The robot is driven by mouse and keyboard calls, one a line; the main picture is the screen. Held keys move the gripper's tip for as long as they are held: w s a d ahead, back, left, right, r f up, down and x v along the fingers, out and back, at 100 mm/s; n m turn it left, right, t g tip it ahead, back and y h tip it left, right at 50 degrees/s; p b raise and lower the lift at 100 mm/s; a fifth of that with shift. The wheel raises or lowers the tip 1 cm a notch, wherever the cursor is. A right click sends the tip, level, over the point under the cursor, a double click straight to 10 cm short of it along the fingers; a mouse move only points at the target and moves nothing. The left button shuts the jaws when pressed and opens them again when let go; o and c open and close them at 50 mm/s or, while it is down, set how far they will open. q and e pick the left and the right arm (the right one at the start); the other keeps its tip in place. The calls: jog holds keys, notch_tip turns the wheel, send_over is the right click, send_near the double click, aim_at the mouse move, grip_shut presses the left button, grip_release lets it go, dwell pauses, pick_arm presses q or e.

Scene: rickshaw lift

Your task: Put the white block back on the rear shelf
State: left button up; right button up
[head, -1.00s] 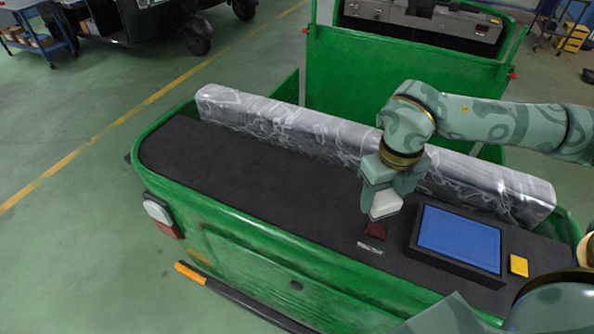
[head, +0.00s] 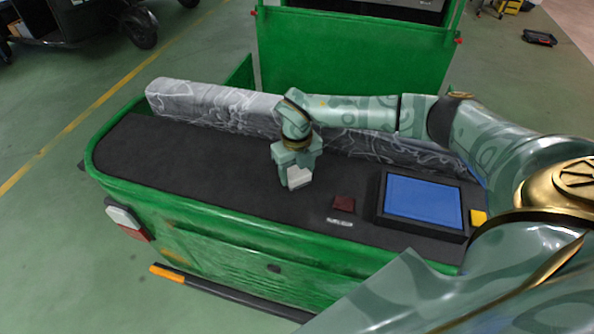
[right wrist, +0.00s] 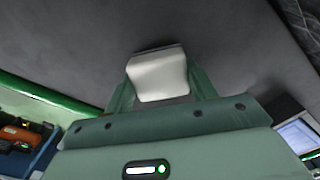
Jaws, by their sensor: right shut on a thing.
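The white block (head: 299,177) is between the fingers of my right gripper (head: 294,180), over the dark rear shelf (head: 200,174) of the green rickshaw. It also shows in the right wrist view (right wrist: 158,76), with the gripper's fingers (right wrist: 160,92) on both sides of it. The gripper is shut on the block. The block looks close to the shelf surface, left of the dark red piece; I cannot tell whether it touches. My left gripper is not in view.
A black-framed tray with a blue inside (head: 424,198) sits right on the shelf. Left of it are a dark red piece (head: 344,204) and a small label (head: 340,222). A yellow block (head: 478,217) is at the right. The seat back (head: 215,104) runs behind. The left shelf is bare.

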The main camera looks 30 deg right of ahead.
aim_at(297, 172)
jog(key=shift+f, duration=0.2)
jog(key=o, duration=0.9)
jog(key=shift+r, duration=0.1)
notch_tip(297, 172, up, 12)
jog(key=shift+r, duration=0.1)
